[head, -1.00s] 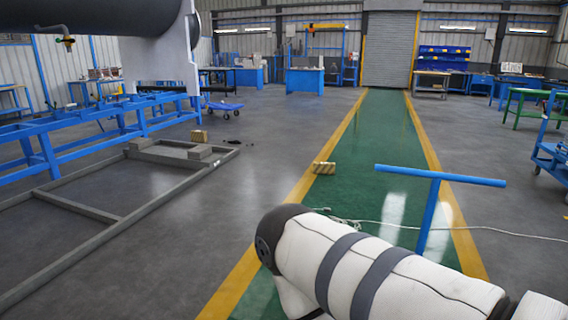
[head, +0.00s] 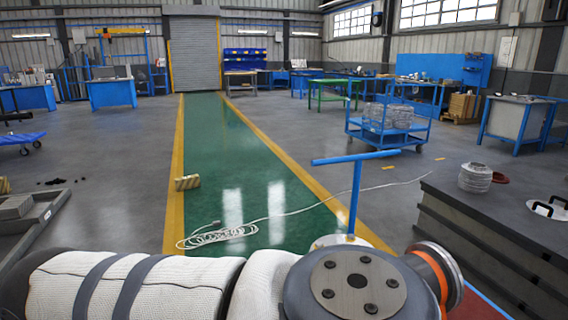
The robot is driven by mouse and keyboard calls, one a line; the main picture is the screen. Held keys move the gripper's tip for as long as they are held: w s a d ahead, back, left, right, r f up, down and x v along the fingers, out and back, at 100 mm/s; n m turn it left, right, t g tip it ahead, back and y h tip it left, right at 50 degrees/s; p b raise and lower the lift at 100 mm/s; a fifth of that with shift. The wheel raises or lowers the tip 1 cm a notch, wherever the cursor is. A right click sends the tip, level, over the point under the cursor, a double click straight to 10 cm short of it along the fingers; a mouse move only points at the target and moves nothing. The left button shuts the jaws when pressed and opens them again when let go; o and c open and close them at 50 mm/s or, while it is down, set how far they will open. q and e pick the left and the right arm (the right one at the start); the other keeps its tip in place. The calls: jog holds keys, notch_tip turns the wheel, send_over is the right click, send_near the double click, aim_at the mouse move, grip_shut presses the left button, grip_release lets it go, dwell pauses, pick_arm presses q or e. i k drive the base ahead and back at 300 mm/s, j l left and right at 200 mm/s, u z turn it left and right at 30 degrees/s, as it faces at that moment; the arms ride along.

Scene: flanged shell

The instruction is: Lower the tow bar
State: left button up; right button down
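The tow bar (head: 356,195) is a blue T-shaped handle that stands upright, slightly tilted, right of the middle in the head view. Its crossbar is at the top. Its lower end is hidden behind a pale part and my arm, so I cannot see what it is fixed to. My own white and grey arm lies across the bottom of the view, in front of the tow bar. Neither of my grippers shows in the view.
A dark grey platform (head: 480,230) stands at the right with a round coil (head: 475,178) on it. A blue cart (head: 385,132) stands behind the tow bar. A pale cable (head: 215,235) lies loose on the green lane (head: 215,150). A small striped block (head: 187,183) sits on the lane's left edge.

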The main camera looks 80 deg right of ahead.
aim_at(359, 159)
jog(key=i+l+z, duration=0.2)
jog(key=z, duration=0.3)
jog(key=i+z, duration=0.75)
jog(key=z, duration=0.2)
jog(key=i+j+z, duration=0.25)
jog(key=z, duration=0.2)
jog(key=i, duration=0.1)
